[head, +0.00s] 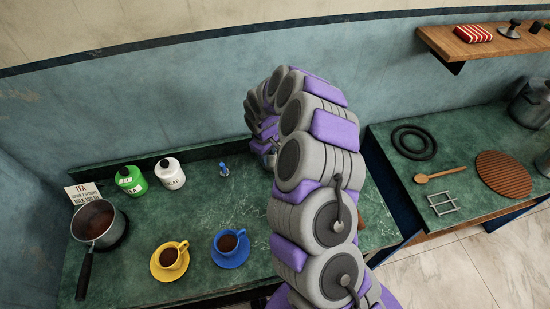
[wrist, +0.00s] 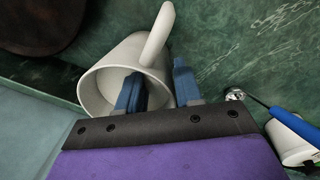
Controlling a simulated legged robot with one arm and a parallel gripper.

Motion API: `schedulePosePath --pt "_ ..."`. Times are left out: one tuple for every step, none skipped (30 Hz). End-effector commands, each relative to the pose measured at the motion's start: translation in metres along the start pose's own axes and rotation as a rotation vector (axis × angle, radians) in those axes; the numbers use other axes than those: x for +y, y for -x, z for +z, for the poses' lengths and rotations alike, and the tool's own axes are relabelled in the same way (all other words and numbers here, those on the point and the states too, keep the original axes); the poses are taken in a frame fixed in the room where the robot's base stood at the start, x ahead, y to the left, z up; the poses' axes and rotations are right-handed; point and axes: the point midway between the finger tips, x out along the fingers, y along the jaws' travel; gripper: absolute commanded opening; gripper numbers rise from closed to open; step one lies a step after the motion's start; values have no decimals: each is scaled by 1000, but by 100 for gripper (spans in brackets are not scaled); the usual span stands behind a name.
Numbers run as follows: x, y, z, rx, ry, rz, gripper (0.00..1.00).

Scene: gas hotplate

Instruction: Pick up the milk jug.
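The white milk jug (wrist: 104,84) shows in the wrist view, with its open mouth towards the camera and its curved handle (wrist: 160,32) pointing up. My gripper (wrist: 158,88) has two blue fingers at the jug's rim. One finger reaches into the mouth and the other is outside, beside the wall near the handle. The fingers are apart with the wall between them, and a gap shows on the inner side. Whether the outer finger touches the jug is unclear. In the head view my arm mostly hides the gripper and jug near the back wall.
A blue-handled tool (wrist: 284,122) lies close to the gripper's right. On the counter stand a green jar (head: 131,181), a white jar (head: 170,175), a saucepan (head: 95,222), a yellow cup (head: 170,256) and a blue cup (head: 228,242). A second counter is at right.

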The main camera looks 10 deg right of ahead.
Motion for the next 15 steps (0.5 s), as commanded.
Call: schedulePosePath --pt "-2 -11 -1 -3 2 0 35" --pt "-3 -15 -1 -4 1 0 35" --pt "-3 -19 -1 -5 1 1 35" --pt "-3 -21 -1 -5 1 1 35" --pt "-3 -22 -1 -5 1 1 35" --pt "-2 -23 -1 -4 1 1 35" --pt "-2 -22 0 -3 1 1 35" --pt "-1 -22 0 -3 1 1 35" --pt "0 -22 1 -2 1 0 35" --pt "0 -22 1 -2 1 0 35" --pt "0 -22 1 -1 1 -1 35" --pt "1 -22 2 0 1 -2 32" --pt "2 -22 2 0 1 -3 29" --pt "2 -22 3 0 1 -3 26" --pt "3 -22 3 1 1 -4 22"
